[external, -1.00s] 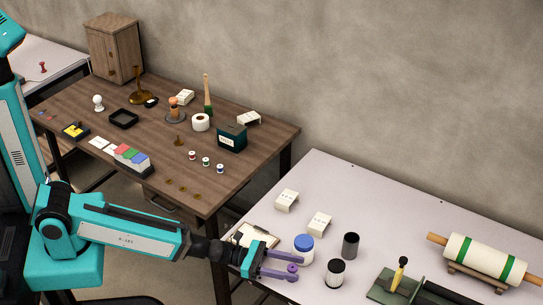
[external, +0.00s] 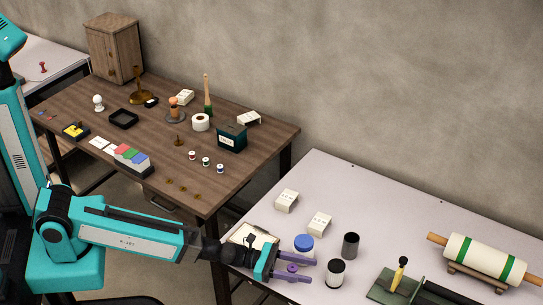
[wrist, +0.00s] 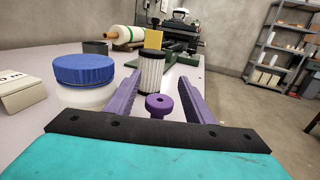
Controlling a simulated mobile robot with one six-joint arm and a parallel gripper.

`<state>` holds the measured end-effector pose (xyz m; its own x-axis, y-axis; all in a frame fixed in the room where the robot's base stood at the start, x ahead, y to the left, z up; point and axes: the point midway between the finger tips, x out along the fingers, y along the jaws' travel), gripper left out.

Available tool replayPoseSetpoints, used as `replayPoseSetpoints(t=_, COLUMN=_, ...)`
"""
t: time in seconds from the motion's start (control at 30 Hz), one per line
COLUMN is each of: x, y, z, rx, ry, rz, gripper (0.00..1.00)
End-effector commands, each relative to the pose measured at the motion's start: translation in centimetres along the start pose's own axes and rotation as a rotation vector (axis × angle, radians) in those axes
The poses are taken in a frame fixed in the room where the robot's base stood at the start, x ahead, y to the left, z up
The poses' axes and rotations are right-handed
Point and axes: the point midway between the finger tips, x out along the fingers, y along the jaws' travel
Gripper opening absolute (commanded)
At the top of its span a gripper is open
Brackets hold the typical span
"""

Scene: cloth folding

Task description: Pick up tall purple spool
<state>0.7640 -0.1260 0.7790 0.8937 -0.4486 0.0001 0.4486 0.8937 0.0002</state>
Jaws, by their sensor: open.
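The purple spool (wrist: 159,106) stands upright on the pale table and shows in the wrist view between the two purple fingers of my gripper (wrist: 158,90). In the external view my gripper (external: 300,270) is open at the table's front left, with the spool (external: 292,267) between its fingers. I see no finger touching the spool; a gap shows on each side of it in the wrist view.
A white jar with a blue lid (external: 304,244) stands close beside the gripper's far finger. A ribbed black-lidded jar (external: 336,273) stands just ahead of the fingertips, with a dark cup (external: 350,245) behind. White boxes (external: 287,200) and a roller (external: 485,258) lie farther off.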

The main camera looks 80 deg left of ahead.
Motion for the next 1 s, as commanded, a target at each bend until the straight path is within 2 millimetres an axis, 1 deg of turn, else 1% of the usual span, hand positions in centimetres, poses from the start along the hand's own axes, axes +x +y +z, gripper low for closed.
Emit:
replayPoseSetpoints(t=0.2, x=-0.01, y=0.01, z=-0.01, rx=0.0, ry=0.0, rz=0.0, gripper=0.48)
replayPoseSetpoints(t=0.37, x=-0.01, y=0.01, z=0.0, rx=0.0, ry=0.0, rz=0.0, gripper=0.21)
replayPoseSetpoints(t=0.4, x=-0.01, y=0.01, z=-0.01, rx=0.0, ry=0.0, rz=0.0, gripper=0.14)
replayPoseSetpoints(t=0.47, x=-0.01, y=0.01, z=-0.01, rx=0.0, ry=0.0, rz=0.0, gripper=0.04)
replayPoseSetpoints(t=0.77, x=-0.02, y=0.01, z=0.06, rx=0.0, ry=0.0, rz=0.0, gripper=0.04)
replayPoseSetpoints(t=1.0, x=-0.03, y=-0.03, z=0.9, rx=0.001, ry=-0.002, rz=-0.001, gripper=0.04)
